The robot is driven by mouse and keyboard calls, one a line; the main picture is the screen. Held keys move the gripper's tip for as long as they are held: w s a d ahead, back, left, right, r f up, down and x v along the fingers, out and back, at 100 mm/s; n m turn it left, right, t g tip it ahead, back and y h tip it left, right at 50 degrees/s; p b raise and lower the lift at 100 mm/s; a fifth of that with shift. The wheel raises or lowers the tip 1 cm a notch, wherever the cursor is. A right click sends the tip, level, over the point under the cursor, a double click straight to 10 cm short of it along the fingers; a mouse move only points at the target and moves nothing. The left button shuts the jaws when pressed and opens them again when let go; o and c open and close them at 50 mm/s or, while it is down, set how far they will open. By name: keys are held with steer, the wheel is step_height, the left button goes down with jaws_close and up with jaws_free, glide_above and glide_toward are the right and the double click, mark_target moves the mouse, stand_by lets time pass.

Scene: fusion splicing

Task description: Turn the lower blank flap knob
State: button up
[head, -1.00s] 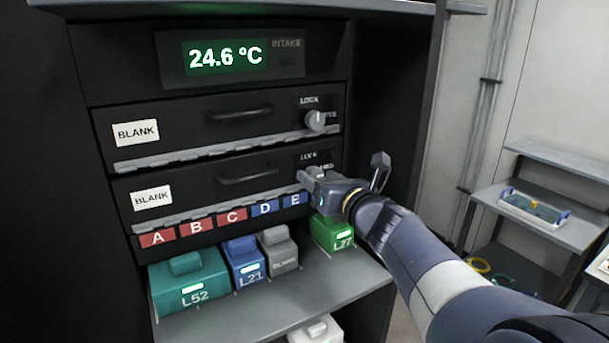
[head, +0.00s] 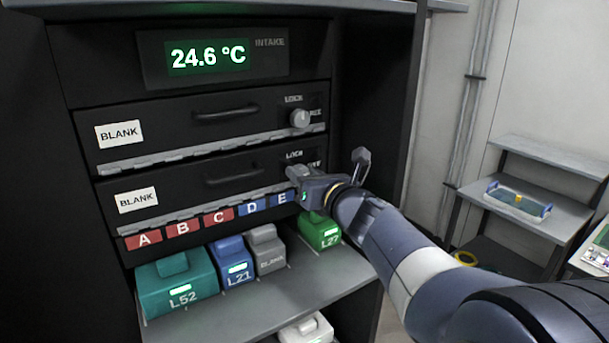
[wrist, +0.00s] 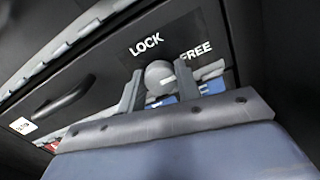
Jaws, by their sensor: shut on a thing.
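The lower blank flap (head: 170,186) is a black panel with a white BLANK label, a dark handle and a grey hinge strip along its bottom. A pale mark on the knob points toward the right, toward the FREE side. The words LOCK and FREE show above and to the right of it.
The upper blank flap (head: 210,135) has its own knob (head: 300,118). A display (head: 208,57) reads 24.6 °C. A side bench (head: 530,208) stands at right.

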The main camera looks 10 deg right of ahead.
steer(key=shift+f+b, duration=0.15)
steer(key=shift+b, duration=0.25)
steer(key=shift+c, duration=0.2)
steer(key=shift+a+f+n+b, duration=0.1)
steer(key=shift+n+b, duration=4.1)
steer(key=shift+n, duration=0.25)
steer(key=shift+a+f+n+b, duration=0.1)
steer(key=shift+n+b, duration=4.05)
steer(key=shift+n, duration=0.3)
steer(key=shift+r, duration=0.15)
steer(key=o, duration=1)
steer(key=shift+s+d, duration=0.1)
steer(key=shift+s, duration=0.05)
